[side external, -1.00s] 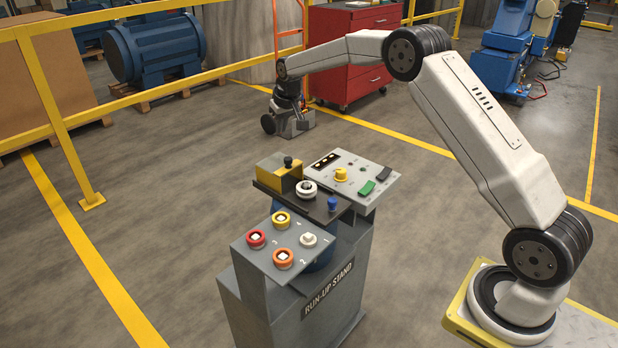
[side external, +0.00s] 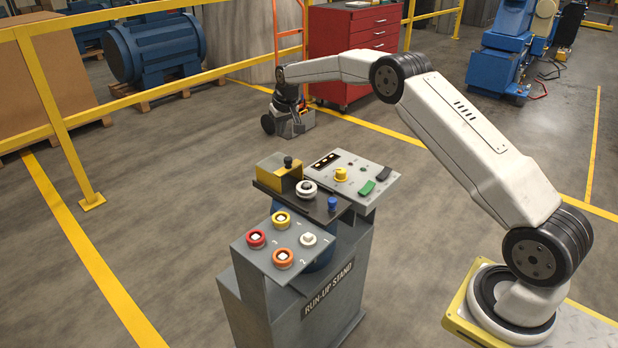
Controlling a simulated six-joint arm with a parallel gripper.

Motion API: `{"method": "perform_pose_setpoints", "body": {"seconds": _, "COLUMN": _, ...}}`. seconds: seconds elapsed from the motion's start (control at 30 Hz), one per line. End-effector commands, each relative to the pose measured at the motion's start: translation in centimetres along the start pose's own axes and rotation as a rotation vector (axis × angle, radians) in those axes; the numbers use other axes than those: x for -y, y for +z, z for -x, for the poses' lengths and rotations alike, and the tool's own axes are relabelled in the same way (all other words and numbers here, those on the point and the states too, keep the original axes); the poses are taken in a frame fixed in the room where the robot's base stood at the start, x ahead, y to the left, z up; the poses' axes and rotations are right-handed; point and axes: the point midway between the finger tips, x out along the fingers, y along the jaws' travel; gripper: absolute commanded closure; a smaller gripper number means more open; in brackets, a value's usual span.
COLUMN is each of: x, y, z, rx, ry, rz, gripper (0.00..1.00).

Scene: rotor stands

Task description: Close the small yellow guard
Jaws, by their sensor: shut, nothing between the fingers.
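The small yellow guard (side external: 279,178) is a boxy yellow piece on the dark top plate of the run-up stand (side external: 300,290), at its back left corner. A small black knob (side external: 288,161) shows at its upper right edge. I cannot tell from this angle how far the guard is swung. My gripper (side external: 299,129) is shut and empty. It appears above and beyond the stand in the picture, apart from the guard. Its fingers are small and hard to make out.
On the dark plate stand a white-ringed knob (side external: 307,189) and a blue knob (side external: 332,204). A front panel (side external: 270,246) holds several coloured buttons. A grey right panel (side external: 352,179) carries a yellow knob and green and black rockers. A red cabinet (side external: 352,50) stands behind.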

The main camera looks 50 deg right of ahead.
Motion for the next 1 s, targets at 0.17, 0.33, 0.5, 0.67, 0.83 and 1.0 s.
{"method": "perform_pose_setpoints", "body": {"seconds": 0.17, "x": 0.0, "y": 0.0, "z": -2.1, "rx": 0.002, "ry": 0.000, "rz": 0.000, "gripper": 1.00}}
{"method": "perform_pose_setpoints", "body": {"seconds": 0.33, "x": 0.0, "y": 0.0, "z": -4.0, "rx": 0.002, "ry": 0.000, "rz": 0.000, "gripper": 1.00}}
{"method": "perform_pose_setpoints", "body": {"seconds": 0.5, "x": 0.0, "y": 0.1, "z": -5.6, "rx": 0.002, "ry": 0.000, "rz": 0.000, "gripper": 1.00}}
{"method": "perform_pose_setpoints", "body": {"seconds": 0.67, "x": 0.0, "y": 0.0, "z": -6.7, "rx": 0.000, "ry": 0.000, "rz": 0.000, "gripper": 1.00}}
{"method": "perform_pose_setpoints", "body": {"seconds": 0.83, "x": 0.0, "y": 0.1, "z": -7.7, "rx": 0.001, "ry": 0.000, "rz": 0.000, "gripper": 1.00}}
{"method": "perform_pose_setpoints", "body": {"seconds": 1.0, "x": 0.0, "y": 0.4, "z": -7.4, "rx": 0.001, "ry": 0.000, "rz": 0.000, "gripper": 1.00}}
